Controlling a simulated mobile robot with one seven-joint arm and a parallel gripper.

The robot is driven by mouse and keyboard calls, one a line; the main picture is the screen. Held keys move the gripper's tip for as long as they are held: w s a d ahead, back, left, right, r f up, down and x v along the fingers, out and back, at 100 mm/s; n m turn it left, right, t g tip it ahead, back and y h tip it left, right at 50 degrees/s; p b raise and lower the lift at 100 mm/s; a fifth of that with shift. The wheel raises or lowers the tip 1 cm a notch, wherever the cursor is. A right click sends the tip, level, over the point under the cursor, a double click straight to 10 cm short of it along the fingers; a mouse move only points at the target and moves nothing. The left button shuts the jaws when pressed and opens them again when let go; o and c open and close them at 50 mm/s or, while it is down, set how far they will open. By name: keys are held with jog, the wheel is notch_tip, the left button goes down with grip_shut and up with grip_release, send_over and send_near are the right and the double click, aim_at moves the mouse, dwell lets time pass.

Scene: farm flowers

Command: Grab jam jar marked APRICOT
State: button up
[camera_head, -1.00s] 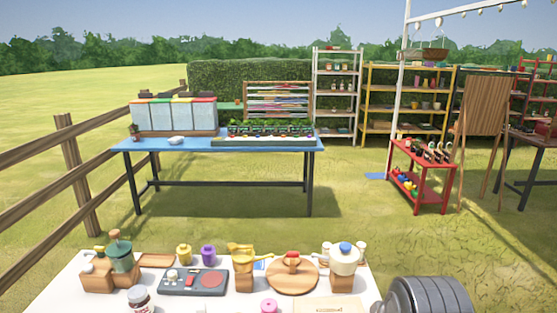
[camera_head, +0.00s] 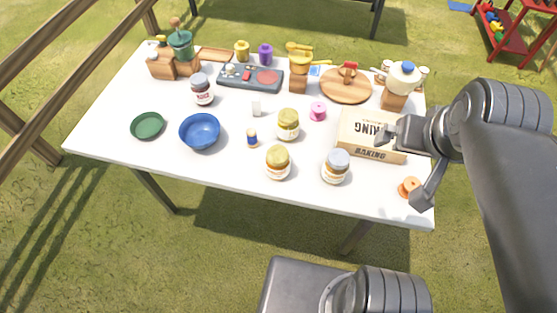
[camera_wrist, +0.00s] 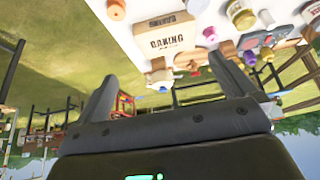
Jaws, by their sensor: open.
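Several jam jars stand upright on the white table. One has a grey lid and orange contents (camera_head: 336,166), at the front. A gold-lidded jar with orange contents (camera_head: 278,162) stands left of it. Another gold-lidded jar with paler contents (camera_head: 288,124) is behind that, and a dark red jar (camera_head: 202,88) is at the back left. I cannot read the word APRICOT on any label. My gripper (camera_head: 398,168) is open and empty near the table's right side, right of the jars. In the wrist view its fingers (camera_wrist: 166,85) are spread apart, with some jars upside down at the top.
A BAKING box (camera_head: 370,135) lies near my gripper, with a small orange object (camera_head: 409,187) at the table's right edge.

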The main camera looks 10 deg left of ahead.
dwell(0.4)
jog(key=shift+c, duration=1.1)
jog(key=n+g, duration=0.2)
jog(key=g, duration=0.2)
send_over(277, 155)
jog(key=s, duration=0.1)
jog(key=f, duration=1.6)
jog(key=shift+d+f, duration=0.2)
jog(key=shift+f, duration=0.05)
jog(key=f, duration=0.5)
jog(key=shift+w+a, duration=0.15)
jog(key=shift+a, duration=0.15)
jog(key=shift+w+d+f, duration=0.1)
jog(key=shift+w+f, duration=0.1)
jog(key=shift+f, duration=0.8)
jog(key=shift+w+a+f, duration=0.1)
jog(key=shift+w+f, duration=0.15)
jog(key=shift+f, duration=0.8)
jog(key=shift+w+d+f, duration=0.1)
jog(key=shift+w+f, duration=0.1)
jog(key=shift+f, duration=0.8)
